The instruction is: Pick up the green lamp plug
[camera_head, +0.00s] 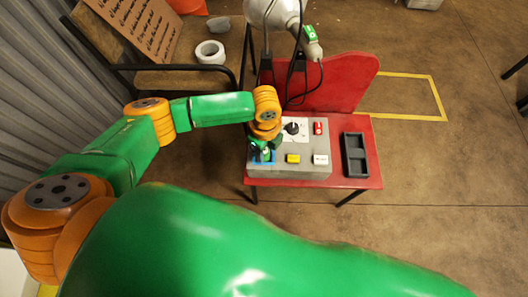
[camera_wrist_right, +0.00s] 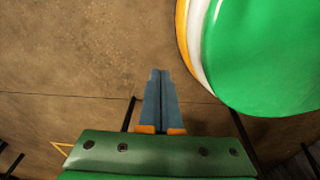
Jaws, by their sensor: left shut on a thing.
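My left gripper (camera_head: 264,157) is at the front left of the grey panel box (camera_head: 290,173), with its blue fingers low over the top. It is shut on what appears to be the green lamp plug, mostly hidden by the fingers and wrist. I cannot tell whether the plug still touches the box. A lamp (camera_head: 275,12) with a green tag (camera_head: 310,33) stands behind the box. My right gripper (camera_wrist_right: 160,74) shows in the right wrist view, its blue fingers together with nothing between them, above the floor.
On the box are a red plug (camera_head: 318,128), a yellow plug (camera_head: 293,158), a white plug (camera_head: 320,159) and a black knob (camera_head: 292,128). Black cables (camera_head: 291,80) hang behind the box.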

